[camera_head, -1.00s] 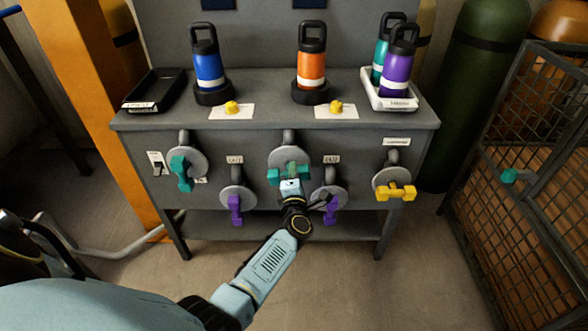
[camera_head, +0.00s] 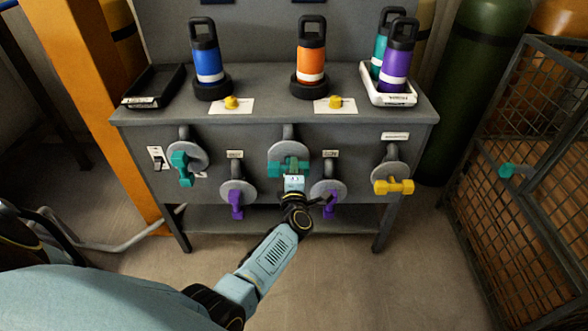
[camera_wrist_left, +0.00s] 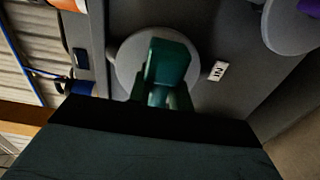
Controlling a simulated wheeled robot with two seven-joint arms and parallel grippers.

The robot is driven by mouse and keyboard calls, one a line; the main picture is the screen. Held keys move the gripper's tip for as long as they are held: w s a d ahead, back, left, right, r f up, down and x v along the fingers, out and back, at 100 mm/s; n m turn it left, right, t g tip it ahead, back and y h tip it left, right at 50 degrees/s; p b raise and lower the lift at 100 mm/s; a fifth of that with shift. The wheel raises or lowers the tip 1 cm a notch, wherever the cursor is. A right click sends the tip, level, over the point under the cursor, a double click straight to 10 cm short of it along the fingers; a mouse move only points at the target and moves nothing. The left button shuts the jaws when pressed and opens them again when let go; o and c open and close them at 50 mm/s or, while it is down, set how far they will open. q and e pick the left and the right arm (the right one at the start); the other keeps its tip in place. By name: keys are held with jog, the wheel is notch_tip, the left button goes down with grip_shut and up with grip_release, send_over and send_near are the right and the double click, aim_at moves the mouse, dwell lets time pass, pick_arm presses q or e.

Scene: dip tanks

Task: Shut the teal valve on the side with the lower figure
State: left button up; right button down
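Two teal valves on grey round plates are on the bench front. The left teal valve (camera_head: 181,168) has its handle hanging down. The middle teal valve (camera_head: 278,168) has its handle lying roughly across. My left gripper (camera_head: 293,180) is right at the middle valve and hides part of its handle. In the left wrist view the teal handle (camera_wrist_left: 168,62) stands between the fingertips (camera_wrist_left: 162,98), over its grey plate. Whether the fingers grip it is too dark to tell. Small plates near the valves carry marks too small to read. My right gripper is out of view.
Purple valves (camera_head: 236,203) (camera_head: 329,204) sit low on both sides of the middle valve, the right one close to my wrist. A yellow valve (camera_head: 393,187) is at the right. Bottles stand on the bench top (camera_head: 262,82). A wire cage (camera_head: 520,210) stands at right.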

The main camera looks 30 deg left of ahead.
pick_arm(q)
jog(key=o, duration=0.5)
jog(key=shift+c, duration=0.2)
jog(key=shift+s+d, duration=0.1)
jog(key=shift+s+d, duration=0.15)
jog(key=shift+s, duration=0.1)
jog(key=p+v, duration=0.3)
jog(key=v, duration=0.9)
jog(key=shift+s, duration=0.3)
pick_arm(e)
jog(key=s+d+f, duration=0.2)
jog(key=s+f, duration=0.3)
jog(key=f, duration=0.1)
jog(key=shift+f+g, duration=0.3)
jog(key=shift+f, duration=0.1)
pick_arm(q)
jog(key=shift+d, duration=0.1)
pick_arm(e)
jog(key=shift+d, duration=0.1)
